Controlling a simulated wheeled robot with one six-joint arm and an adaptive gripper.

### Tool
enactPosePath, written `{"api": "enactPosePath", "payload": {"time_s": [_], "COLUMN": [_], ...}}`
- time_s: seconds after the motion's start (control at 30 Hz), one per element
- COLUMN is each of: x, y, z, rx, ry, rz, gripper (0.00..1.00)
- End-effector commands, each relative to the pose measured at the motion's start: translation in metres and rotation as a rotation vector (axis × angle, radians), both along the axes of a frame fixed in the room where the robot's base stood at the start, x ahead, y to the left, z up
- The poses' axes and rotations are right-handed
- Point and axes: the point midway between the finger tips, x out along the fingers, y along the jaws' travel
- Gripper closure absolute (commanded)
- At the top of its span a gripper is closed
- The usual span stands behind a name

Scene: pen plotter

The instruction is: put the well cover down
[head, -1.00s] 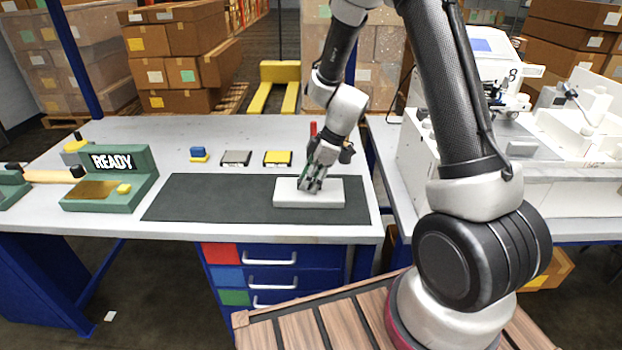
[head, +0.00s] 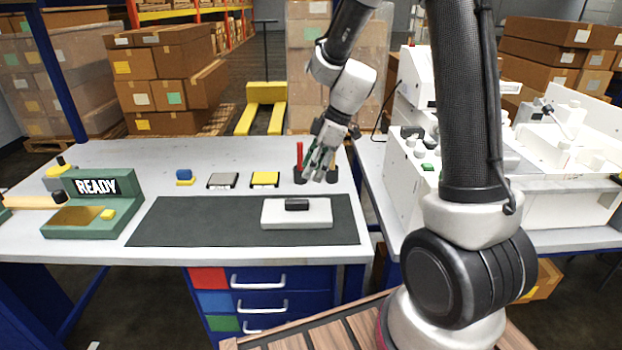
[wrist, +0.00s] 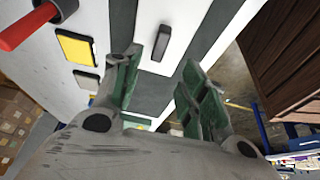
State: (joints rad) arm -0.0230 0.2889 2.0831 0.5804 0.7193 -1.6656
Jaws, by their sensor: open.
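The well cover (head: 283,217), a flat white slab with a black handle (head: 297,204) on top, lies flat on the dark mat (head: 185,222) near its right end. In the wrist view, the cover (wrist: 183,16) and its upright dark handle (wrist: 163,43) show beyond the fingers. My gripper (head: 320,168) is open and empty, raised above and behind the cover in the head view, apart from it. The green-padded fingers of my gripper (wrist: 160,78) are spread in the wrist view.
A yellow pad (head: 265,179), a grey pad (head: 222,180) and a blue-and-yellow block (head: 185,176) sit behind the mat. The green READY stand (head: 97,215) is at left. White machines (head: 560,160) stand at right.

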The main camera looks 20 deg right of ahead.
Motion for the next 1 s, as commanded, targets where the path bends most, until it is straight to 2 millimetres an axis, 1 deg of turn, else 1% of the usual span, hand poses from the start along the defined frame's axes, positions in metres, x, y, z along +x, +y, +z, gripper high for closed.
{"api": "enactPosePath", "payload": {"time_s": [0.17,0.2,0.27,0.33,0.37,0.4,0.47,0.5,0.57,0.6,0.67,0.7,0.8,0.9,1.0], "x": [-0.002,-0.005,-0.011,-0.026,-0.035,-0.049,-0.074,-0.092,-0.119,-0.137,-0.163,-0.179,-0.213,-0.236,-0.248], "y": [-0.003,-0.003,-0.006,-0.012,-0.016,-0.022,-0.031,-0.038,-0.049,-0.056,-0.067,-0.074,-0.088,-0.099,-0.105], "z": [0.007,0.011,0.023,0.044,0.055,0.071,0.093,0.107,0.124,0.134,0.145,0.151,0.159,0.162,0.163], "rx": [-0.001,-0.002,-0.005,-0.012,-0.017,-0.023,-0.033,-0.04,-0.047,-0.05,-0.052,-0.05,-0.04,-0.026,-0.014], "ry": [0.002,0.003,0.006,0.016,0.022,0.029,0.042,0.048,0.055,0.058,0.056,0.053,0.041,0.028,0.019], "rz": [-0.004,-0.014,-0.05,-0.122,-0.163,-0.227,-0.337,-0.418,-0.543,-0.628,-0.754,-0.836,-1.017,-1.15,-1.228], "gripper": [0.57,0.57,0.57,0.57,0.57,0.57,0.57,0.57,0.57,0.57,0.57,0.57,0.57,0.57,0.57]}}
